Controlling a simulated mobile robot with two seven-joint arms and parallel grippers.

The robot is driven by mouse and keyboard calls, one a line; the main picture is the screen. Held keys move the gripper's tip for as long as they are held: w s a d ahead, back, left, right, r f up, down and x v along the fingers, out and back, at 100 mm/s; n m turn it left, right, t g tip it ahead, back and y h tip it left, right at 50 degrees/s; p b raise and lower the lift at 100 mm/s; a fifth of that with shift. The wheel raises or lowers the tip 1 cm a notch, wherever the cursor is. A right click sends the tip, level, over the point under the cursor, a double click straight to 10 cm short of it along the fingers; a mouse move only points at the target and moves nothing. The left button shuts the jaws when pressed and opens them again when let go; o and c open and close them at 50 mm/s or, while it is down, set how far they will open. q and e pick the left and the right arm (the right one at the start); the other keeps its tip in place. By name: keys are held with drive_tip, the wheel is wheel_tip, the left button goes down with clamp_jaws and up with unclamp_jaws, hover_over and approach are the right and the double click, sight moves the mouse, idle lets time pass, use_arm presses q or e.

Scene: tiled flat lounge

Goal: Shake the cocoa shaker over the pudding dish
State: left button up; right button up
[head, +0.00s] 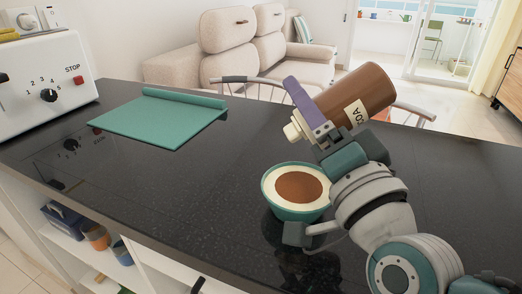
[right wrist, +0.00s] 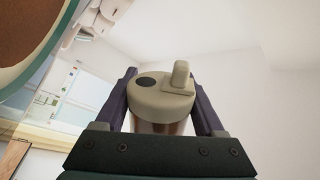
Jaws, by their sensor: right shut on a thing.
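The cocoa shaker (head: 362,92) is a brown cylinder with a cream lid and a partly hidden label. My right gripper (head: 315,118) is shut on it near the lid end. The shaker is tilted, lid down and to the left, above the pudding dish, apart from it. In the right wrist view the cream lid (right wrist: 158,100) sits between the two purple fingers. The pudding dish (head: 288,211) is a teal bowl on the dark counter, with cream pudding and a brown patch in its middle. Its edge also shows in the right wrist view (right wrist: 62,38). My left gripper is out of view.
A teal mat (head: 155,125), rolled at its far edge, lies on the dark counter (head: 215,170) left of the dish. A white appliance (head: 40,90) with knobs stands at the left end. Chairs (head: 250,88) stand behind the counter. The counter between mat and dish is clear.

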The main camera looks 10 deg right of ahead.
drive_tip(key=shift+r, duration=0.15)
drive_tip(key=shift+r+p, duration=1.95)
drive_tip(key=shift+p, duration=0.05)
drive_tip(key=shift+f, duration=0.1)
wheel_tip(320, 180, down, 4)
drive_tip(key=b, duration=0.4)
drive_tip(key=shift+f, duration=0.2)
drive_tip(key=shift+r, duration=0.25)
drive_tip(key=shift+r, duration=0.1)
drive_tip(key=shift+r+p, duration=1.95)
drive_tip(key=shift+p, duration=0.1)
